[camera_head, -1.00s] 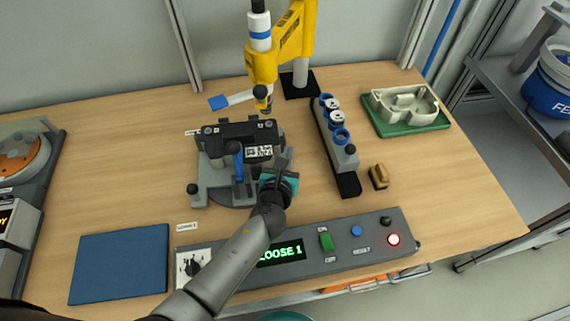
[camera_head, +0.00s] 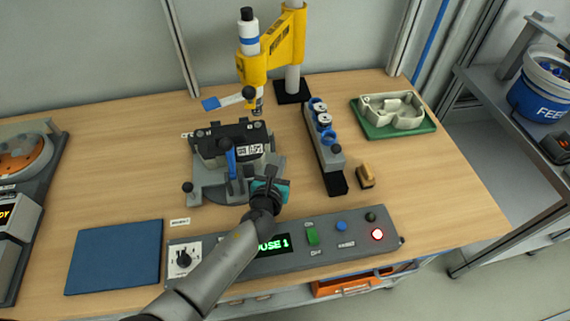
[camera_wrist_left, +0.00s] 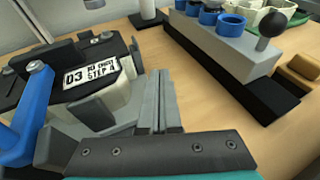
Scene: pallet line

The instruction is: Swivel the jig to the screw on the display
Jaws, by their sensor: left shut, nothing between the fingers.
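The jig (camera_head: 212,194) is a grey swivel base on the table with a black block (camera_head: 232,137) clamped in it. The block bears a white label (camera_wrist_left: 92,73) and the jig has a blue clamp lever (camera_head: 230,158). My left gripper (camera_head: 270,184) is at the jig's right front side. In the left wrist view its two fingers (camera_wrist_left: 160,102) are together with nothing between them, close to the jig; whether they touch it I cannot tell. My right gripper is not in view.
A yellow screwdriver stand (camera_head: 252,66) rises behind the jig. A rack with blue rings (camera_head: 323,150) stands to the right, with a tan block (camera_head: 365,177) beside it. A green tray (camera_head: 413,129) holds a pale casting. A blue mat (camera_head: 115,257) lies front left.

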